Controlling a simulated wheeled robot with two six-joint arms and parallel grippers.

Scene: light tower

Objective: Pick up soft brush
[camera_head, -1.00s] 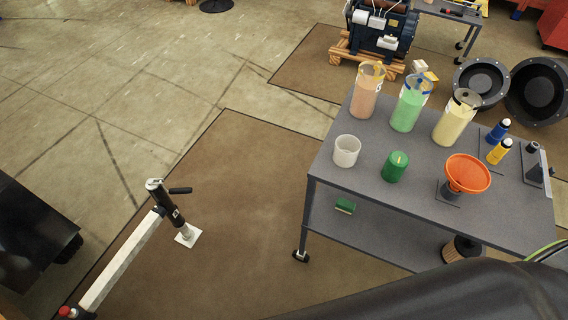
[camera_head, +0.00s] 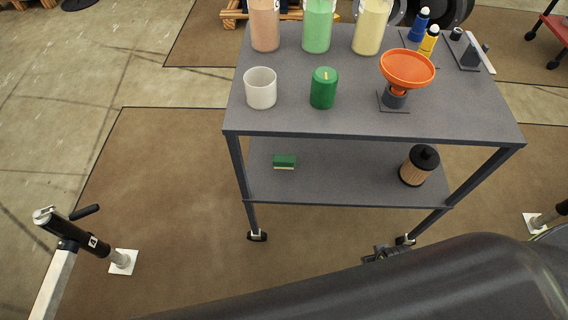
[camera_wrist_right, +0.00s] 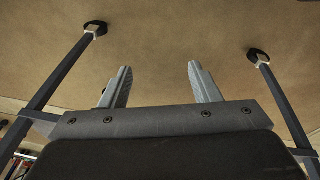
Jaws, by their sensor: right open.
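A small green block with a pale underside, which looks like the soft brush (camera_head: 284,161), lies on the lower shelf of the grey cart, towards its left side. My right gripper (camera_wrist_right: 160,75) is open in the right wrist view, with its two fingers apart and nothing between them. In the head view a small part of my right gripper (camera_head: 382,254) shows low at the cart's front, right of the brush and below the lower shelf; my dark arm hides the rest. The brush does not show in the wrist view. My left gripper is not in view.
The cart's top (camera_head: 300,119) holds a white cup (camera_head: 260,88), a green cylinder (camera_head: 323,88), an orange funnel (camera_head: 407,69) and several bottles. A wood-coloured canister with a black top (camera_head: 418,166) stands on the lower shelf (camera_head: 340,188). A jack (camera_head: 80,240) stands at left.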

